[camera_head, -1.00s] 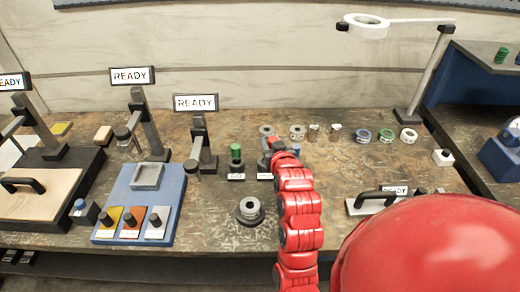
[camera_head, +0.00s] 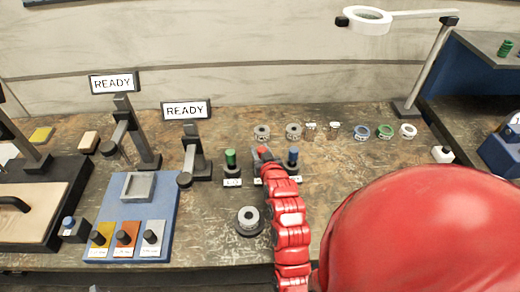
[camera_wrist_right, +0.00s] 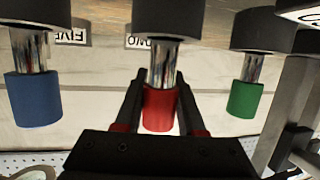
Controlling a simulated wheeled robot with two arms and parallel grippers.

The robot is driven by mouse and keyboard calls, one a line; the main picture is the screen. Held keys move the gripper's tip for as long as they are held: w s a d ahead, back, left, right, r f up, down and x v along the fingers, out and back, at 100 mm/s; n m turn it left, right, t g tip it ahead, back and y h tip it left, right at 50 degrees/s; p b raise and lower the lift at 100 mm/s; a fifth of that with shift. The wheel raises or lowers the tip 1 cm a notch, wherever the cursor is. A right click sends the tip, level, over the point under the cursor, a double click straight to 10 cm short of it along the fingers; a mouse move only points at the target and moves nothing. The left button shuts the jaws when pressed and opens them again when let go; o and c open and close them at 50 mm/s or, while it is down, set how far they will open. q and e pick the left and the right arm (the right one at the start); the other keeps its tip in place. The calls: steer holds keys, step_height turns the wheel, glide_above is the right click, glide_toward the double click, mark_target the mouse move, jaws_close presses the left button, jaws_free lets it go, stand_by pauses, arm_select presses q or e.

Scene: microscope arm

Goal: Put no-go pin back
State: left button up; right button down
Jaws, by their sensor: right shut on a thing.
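The no-go pin has a red handle (camera_head: 262,150) and stands in the row between a green-handled pin (camera_head: 231,157) and a blue-handled pin (camera_head: 293,156). In the right wrist view, which is upside down, my right gripper (camera_wrist_right: 160,112) has its black fingers on both sides of the red handle (camera_wrist_right: 160,108) and is shut on it. The pin's shiny shaft meets a black round base, with about as much shaft showing as on the blue (camera_wrist_right: 35,100) and green (camera_wrist_right: 245,100) pins. In the head view my right gripper (camera_head: 264,157) partly hides the base. My left gripper is out of view.
A ring on a dark round base (camera_head: 248,220) sits close left of my right forearm. Several rings (camera_head: 384,131) line the back. A blue board with a grey tray (camera_head: 140,185) and READY stands (camera_head: 185,111) are left. A lamp post (camera_head: 425,75) rises at right.

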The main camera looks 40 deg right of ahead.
steer(key=shift+f, duration=0.3)
steer(key=shift+f, duration=0.1)
steer(key=c, duration=0.5)
jaws_free()
